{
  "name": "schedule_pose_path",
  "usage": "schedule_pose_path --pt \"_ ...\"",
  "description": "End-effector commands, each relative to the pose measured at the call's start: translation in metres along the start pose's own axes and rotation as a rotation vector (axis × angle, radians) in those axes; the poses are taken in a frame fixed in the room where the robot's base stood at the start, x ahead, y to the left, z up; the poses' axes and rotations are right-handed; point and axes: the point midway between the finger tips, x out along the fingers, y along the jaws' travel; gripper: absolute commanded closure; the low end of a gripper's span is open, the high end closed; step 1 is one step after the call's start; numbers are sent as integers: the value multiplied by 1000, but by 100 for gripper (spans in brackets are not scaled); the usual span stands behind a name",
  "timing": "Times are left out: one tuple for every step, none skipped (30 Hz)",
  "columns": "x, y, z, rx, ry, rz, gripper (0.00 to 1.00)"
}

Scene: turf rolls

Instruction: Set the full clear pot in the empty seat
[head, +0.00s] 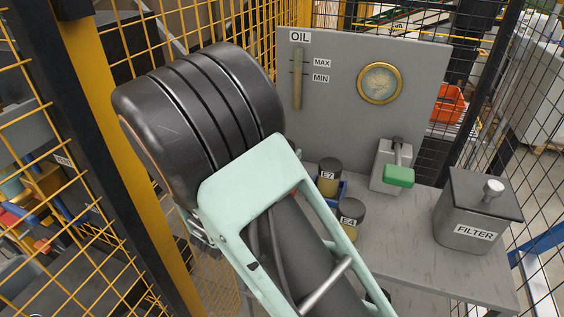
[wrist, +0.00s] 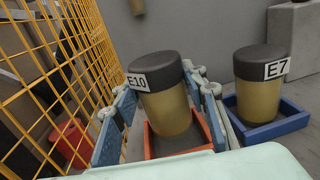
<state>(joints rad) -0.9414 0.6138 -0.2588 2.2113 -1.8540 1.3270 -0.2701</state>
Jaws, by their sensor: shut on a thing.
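A pot labelled E10 (wrist: 167,95), with a dark lid and a clear amber-filled body, stands between the blue fingers of my gripper (wrist: 164,108) in the wrist view. My gripper is shut on it. The pot looks slightly tilted in the picture. A red square seat (wrist: 152,151) is directly under and around its lower end; I cannot tell if the pot's base touches the seat floor. In the head view my arm hides the gripper and this pot.
Pot E7 (head: 328,178) stands in a blue seat (wrist: 270,133) to the right. Pot E4 (head: 350,216) stands nearer. A green-handled valve (head: 398,176), a FILTER box (head: 477,215) and an OIL panel (head: 350,95) are nearby. Yellow mesh (wrist: 50,70) closes the left side.

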Motion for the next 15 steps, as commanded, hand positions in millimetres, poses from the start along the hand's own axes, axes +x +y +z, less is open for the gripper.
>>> schedule_pose_path --pt "0 0 -10 -6 0 0 91" --pt "0 0 -14 -5 0 0 91" --pt "0 0 -18 -4 -1 1 91" --pt "0 0 -21 -4 -1 0 91" --pt "0 0 -22 -3 -1 0 91" --pt "0 0 -22 -1 -1 0 91" --pt "0 0 -22 0 -1 0 91" --pt "0 0 -22 0 -1 0 91" --pt "-1 0 -22 0 -1 0 91" --pt "-1 0 -22 0 -1 0 91" --pt "-1 0 -22 0 -1 0 91" --pt "-1 0 -22 -1 -1 0 91" --pt "-1 0 -23 -1 -1 0 91" --pt "-1 0 -24 -1 -1 0 91" --pt "-1 0 -26 -1 -1 0 91"
